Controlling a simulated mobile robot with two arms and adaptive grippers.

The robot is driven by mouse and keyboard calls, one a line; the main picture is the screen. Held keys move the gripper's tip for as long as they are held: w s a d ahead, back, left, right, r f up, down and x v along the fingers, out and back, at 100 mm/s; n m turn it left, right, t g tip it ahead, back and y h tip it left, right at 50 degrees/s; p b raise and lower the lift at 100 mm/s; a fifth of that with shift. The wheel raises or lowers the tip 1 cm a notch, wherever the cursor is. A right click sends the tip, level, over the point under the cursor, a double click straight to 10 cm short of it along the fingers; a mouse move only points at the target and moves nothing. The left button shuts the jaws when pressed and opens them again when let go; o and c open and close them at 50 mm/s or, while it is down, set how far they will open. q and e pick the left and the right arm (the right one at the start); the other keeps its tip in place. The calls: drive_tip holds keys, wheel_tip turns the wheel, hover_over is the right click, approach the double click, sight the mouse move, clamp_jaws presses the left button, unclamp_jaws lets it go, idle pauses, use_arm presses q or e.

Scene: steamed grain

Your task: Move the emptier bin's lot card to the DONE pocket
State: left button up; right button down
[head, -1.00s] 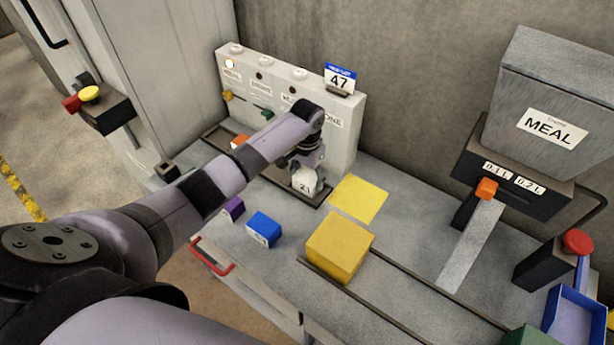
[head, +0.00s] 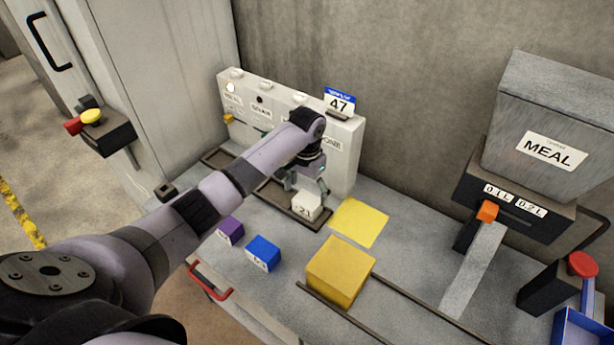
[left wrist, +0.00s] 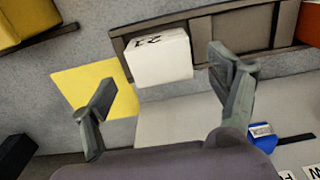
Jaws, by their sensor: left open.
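In the head view a white board (head: 343,165) stands at the back, with labelled positions; the rightmost label reads as DONE (head: 331,142), partly hidden by my arm. A blue-topped card numbered 47 (head: 340,102) is on the board's top edge at the right. A white block marked 21 (head: 307,207) sits at the right end of a dark tray (head: 310,222) in front of the board. My left gripper (head: 308,186) is open just above this block. In the left wrist view the white block (left wrist: 160,62) shows between the spread fingers of my left gripper (left wrist: 162,66). My right gripper is not in view.
Purple (head: 230,230) and blue (head: 263,252) blocks lie in front of the tray. A yellow square (head: 359,223) and a large yellow block (head: 340,272) are right of them.

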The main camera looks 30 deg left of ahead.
sight(307, 201)
use_arm(q)
wheel_tip(307, 201, up, 8)
drive_tip(key=b, duration=0.1)
drive_tip(key=shift+f, duration=0.15)
idle(0.5)
